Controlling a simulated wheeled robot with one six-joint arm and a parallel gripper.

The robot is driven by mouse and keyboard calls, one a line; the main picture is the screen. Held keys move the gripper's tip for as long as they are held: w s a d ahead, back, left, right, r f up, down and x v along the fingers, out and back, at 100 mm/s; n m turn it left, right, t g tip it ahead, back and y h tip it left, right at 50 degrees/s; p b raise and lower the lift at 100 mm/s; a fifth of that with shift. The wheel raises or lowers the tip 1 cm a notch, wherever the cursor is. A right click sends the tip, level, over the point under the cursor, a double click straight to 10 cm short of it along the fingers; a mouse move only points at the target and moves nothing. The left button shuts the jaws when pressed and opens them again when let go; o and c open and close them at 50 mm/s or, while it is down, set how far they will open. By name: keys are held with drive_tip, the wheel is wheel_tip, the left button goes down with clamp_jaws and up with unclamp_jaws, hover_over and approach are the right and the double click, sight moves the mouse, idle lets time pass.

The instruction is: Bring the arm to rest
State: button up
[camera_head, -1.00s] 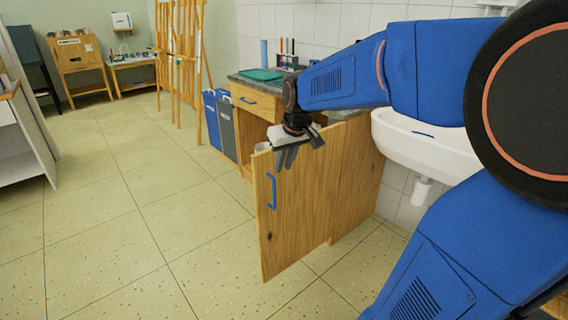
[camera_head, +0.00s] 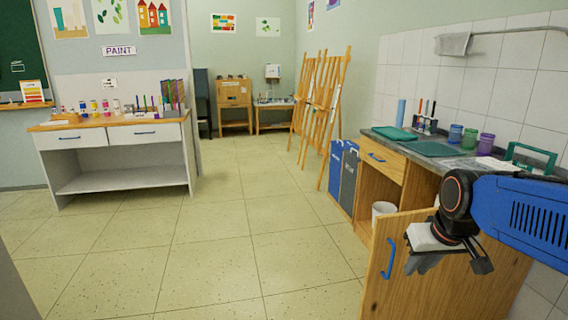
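My blue arm (camera_head: 525,212) reaches in from the right edge of the head view. My gripper (camera_head: 430,262) hangs at its end, pointing down, in front of the open wooden cabinet door (camera_head: 440,290). The door's blue handle (camera_head: 388,258) is to the left of the gripper. I cannot tell whether the gripper touches the door.
The counter (camera_head: 400,142) carries green trays, jars and a brush holder. A white bin (camera_head: 383,209) stands in the cabinet opening. Wooden easels (camera_head: 322,105) and blue and grey folders (camera_head: 343,175) stand beyond. A white paint table (camera_head: 120,180) is at left. The middle floor is clear.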

drive_tip(key=s+a+f, duration=0.1)
drive_tip(key=s+f, duration=0.1)
drive_tip(key=s, duration=0.4)
drive_tip(key=s+a+f, duration=0.1)
drive_tip(key=s, duration=0.6)
drive_tip(key=shift+f, duration=0.4)
drive_tip(key=shift+d, duration=0.1)
